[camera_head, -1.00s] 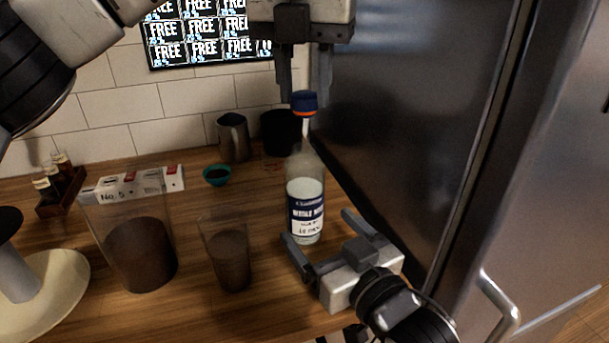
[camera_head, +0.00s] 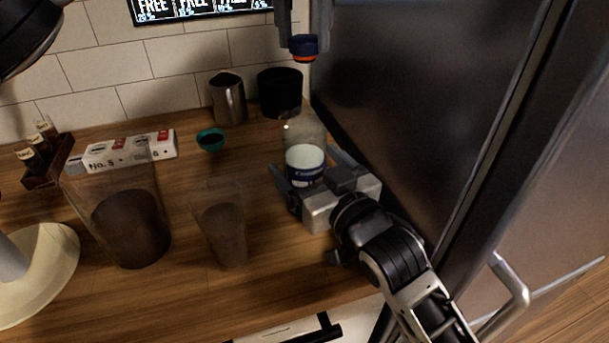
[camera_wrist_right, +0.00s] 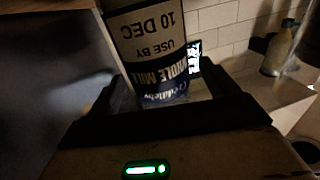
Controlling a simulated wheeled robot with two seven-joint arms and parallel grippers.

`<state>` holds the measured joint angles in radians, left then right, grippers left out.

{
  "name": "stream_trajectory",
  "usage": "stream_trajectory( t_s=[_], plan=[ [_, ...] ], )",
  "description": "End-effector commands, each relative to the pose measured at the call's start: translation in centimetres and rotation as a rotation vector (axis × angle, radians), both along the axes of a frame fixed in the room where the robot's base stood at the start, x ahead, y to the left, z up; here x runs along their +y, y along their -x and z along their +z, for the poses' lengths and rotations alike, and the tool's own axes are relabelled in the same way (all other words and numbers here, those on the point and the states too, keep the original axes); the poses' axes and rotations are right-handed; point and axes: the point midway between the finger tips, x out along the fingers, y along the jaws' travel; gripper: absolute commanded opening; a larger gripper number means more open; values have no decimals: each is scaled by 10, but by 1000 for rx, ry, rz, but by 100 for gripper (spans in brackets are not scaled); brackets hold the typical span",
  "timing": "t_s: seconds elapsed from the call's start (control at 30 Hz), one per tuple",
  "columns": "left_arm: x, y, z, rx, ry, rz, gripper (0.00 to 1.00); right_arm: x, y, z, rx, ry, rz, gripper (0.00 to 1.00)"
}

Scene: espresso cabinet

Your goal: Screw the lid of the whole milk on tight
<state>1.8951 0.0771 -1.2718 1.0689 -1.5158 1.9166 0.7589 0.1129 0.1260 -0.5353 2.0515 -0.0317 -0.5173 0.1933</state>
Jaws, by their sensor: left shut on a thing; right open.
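The milk bottle (camera_head: 306,158) stands upright on the counter, clear glass with white milk and a blue-and-white label. My right gripper (camera_head: 304,165) is open, with one finger on each side of the bottle's body.
A tall fridge (camera_head: 410,110) stands close on the right. A clear cup (camera_head: 222,225) and a larger clear container (camera_head: 130,215) stand to the left. A teal bowl (camera_head: 210,140), metal pitcher (camera_head: 228,100) and black container (camera_head: 280,92) are behind. Bare counter lies in front.

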Motion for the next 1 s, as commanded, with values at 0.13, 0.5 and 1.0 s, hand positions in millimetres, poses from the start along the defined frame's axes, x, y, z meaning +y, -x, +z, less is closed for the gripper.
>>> stream_trajectory(
  t_s=[0.13, 0.5, 1.0],
  plan=[
    [0, 0, 0, 0, 0, 0, 12, 10, -18, 0, -1, 0, 0, 86],
    [0, 0, 0, 0, 0, 0, 12, 16, -28, 0, 0, 0, 1, 86],
    [0, 0, -12, 2, -2, -1, 12, 16, -28, 0, 0, 0, 1, 19]
  ],
)
